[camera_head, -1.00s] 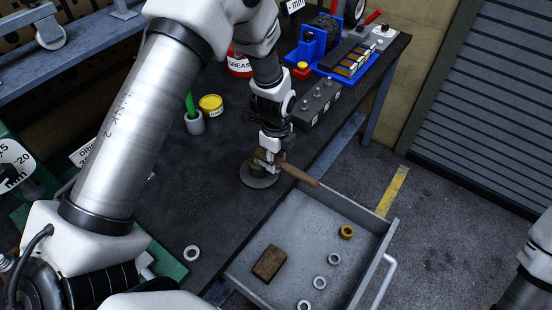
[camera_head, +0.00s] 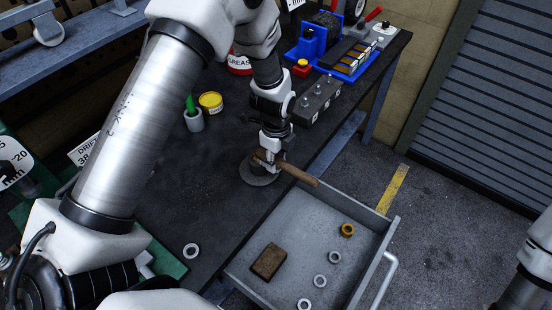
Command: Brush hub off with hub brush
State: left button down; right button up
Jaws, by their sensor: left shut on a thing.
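The hub (camera_head: 256,177) is a grey, round, flanged piece standing on the dark bench top near its right edge. My left gripper (camera_head: 272,158) is right above the hub, pointing down, and is shut on the hub brush (camera_head: 300,174). The brush's brown wooden handle sticks out to the right past the bench edge, over the drawer. The brush head is at the hub's top, largely hidden by the gripper, so I cannot tell whether its bristles touch. Part of my right arm shows at the right edge, but its gripper is out of view.
An open grey drawer (camera_head: 318,221) holds a brown block (camera_head: 268,261), a brass ring (camera_head: 347,230) and several grey rings. A washer (camera_head: 191,251), a cup with a green-handled tool (camera_head: 194,119), a yellow tin (camera_head: 211,103) and a grey block (camera_head: 318,100) stand on the bench.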

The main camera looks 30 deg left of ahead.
pick_arm(q)
jog(key=shift+w, duration=0.55)
jog(key=shift+s+f, duration=0.15)
jog(key=shift+s, duration=0.5)
jog(key=shift+s+p, duration=0.45)
jog(key=shift+s, duration=0.15)
jog(key=shift+w+r, duration=0.2)
jog(key=shift+w, duration=0.35)
jog(key=shift+w+f, duration=0.15)
jog(key=shift+w, duration=0.25)
jog(key=shift+w+d, duration=0.1)
jog(key=shift+w, duration=0.15)
jog(key=shift+s+a+p, duration=0.2)
jog(key=shift+s+p, duration=0.3)
jog(key=shift+s, duration=0.6)
jog(key=shift+w+d, duration=0.1)
jog(key=shift+w, duration=1.15)
